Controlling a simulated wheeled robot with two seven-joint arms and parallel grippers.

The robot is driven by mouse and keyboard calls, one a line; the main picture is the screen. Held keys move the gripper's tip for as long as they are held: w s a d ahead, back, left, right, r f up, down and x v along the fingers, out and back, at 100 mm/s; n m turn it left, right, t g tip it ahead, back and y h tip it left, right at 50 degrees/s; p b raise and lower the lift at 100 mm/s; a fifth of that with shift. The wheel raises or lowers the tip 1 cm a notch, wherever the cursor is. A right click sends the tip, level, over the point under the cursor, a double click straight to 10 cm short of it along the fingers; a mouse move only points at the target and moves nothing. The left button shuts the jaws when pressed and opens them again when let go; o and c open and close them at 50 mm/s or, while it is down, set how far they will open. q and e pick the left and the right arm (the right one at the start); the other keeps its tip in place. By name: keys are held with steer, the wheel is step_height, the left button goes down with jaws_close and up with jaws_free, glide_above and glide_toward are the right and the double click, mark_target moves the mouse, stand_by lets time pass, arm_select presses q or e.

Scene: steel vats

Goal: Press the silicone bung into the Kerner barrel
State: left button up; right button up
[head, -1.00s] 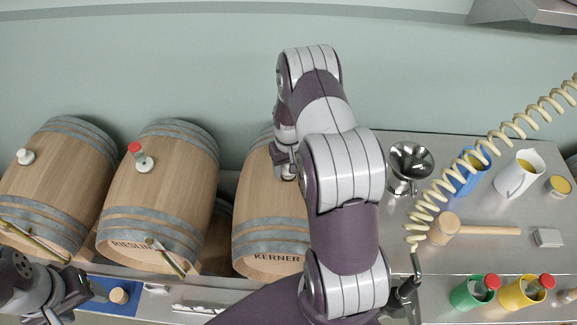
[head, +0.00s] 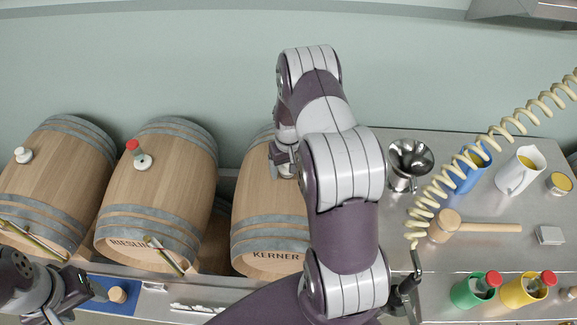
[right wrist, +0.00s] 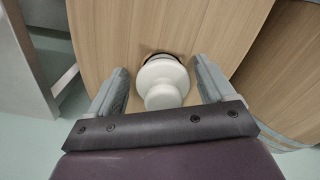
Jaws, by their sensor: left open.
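The Kerner barrel (head: 262,215) lies in the middle of the head view, its upper right part hidden by my right arm. My right gripper (head: 279,160) is over its top. In the right wrist view, the white silicone bung (right wrist: 163,82) stands at the dark-edged hole of the barrel (right wrist: 105,30). Part of the dark hole edge shows behind the bung; how deep it sits I cannot tell. The fingers of my right gripper (right wrist: 162,88) are open on either side of it, with gaps. My left gripper (head: 92,290) is open and empty at the lower left.
The Riesling barrel (head: 150,195) and another barrel (head: 50,180) lie to the left. A wooden mallet (head: 470,227), steel funnel (head: 410,165) and jugs (head: 522,172) stand on the steel bench at right. A cream coiled hose (head: 470,155) hangs over it. A blue mat (head: 128,308) lies near my left gripper.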

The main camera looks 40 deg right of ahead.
steer(key=shift+s+a+f, duration=0.2)
steer(key=shift+f, duration=0.05)
